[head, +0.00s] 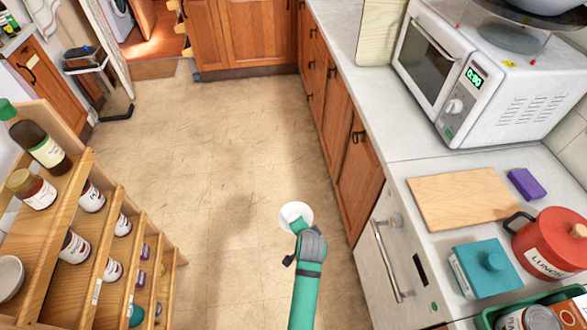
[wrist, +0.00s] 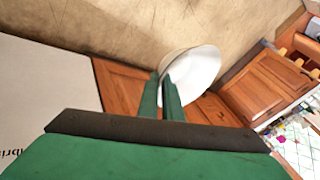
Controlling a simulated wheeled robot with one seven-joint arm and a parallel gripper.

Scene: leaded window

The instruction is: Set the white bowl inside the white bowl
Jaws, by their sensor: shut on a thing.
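A white bowl (head: 294,212) is held by my gripper (head: 299,225) out over the open floor, left of the counter. In the wrist view the bowl (wrist: 196,72) looks tilted, and the green fingers of my gripper (wrist: 161,88) are shut on its near rim. A second whitish bowl (head: 9,277) sits on the wooden stepped shelf at the left edge of the head view, partly cut off by the frame. It is well apart from my gripper.
The wooden shelf (head: 62,235) carries bottles, jars and cans. On the right counter are a microwave (head: 490,75), a cutting board (head: 462,198), a red pot (head: 552,242) and a teal box (head: 486,268). The floor (head: 215,140) between is clear.

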